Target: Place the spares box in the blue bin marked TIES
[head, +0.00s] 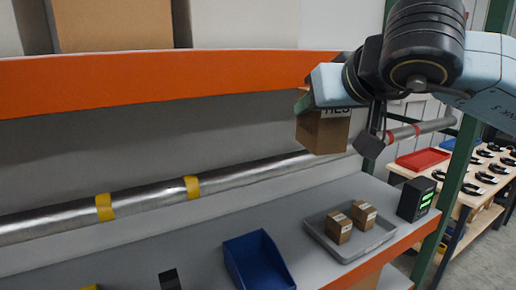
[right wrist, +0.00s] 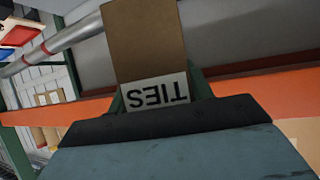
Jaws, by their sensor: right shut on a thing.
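My right gripper (head: 332,108) is shut on a brown cardboard box (head: 322,135), held in the air in front of the orange shelf beam. In the right wrist view the box (right wrist: 143,45) carries a white label that reads TIES, upside down there. Green fingers show on both sides of it. A blue open bin (head: 258,262) stands on the grey shelf, below and left of the held box. No marking can be read on the bin. My left gripper is not in view.
A grey tray (head: 352,253) with two small labelled boxes (head: 338,228) lies right of the bin. A black device with a green display (head: 416,198) stands beside it. A metal pipe (head: 140,203) runs behind the shelf. An orange beam (head: 150,92) crosses above.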

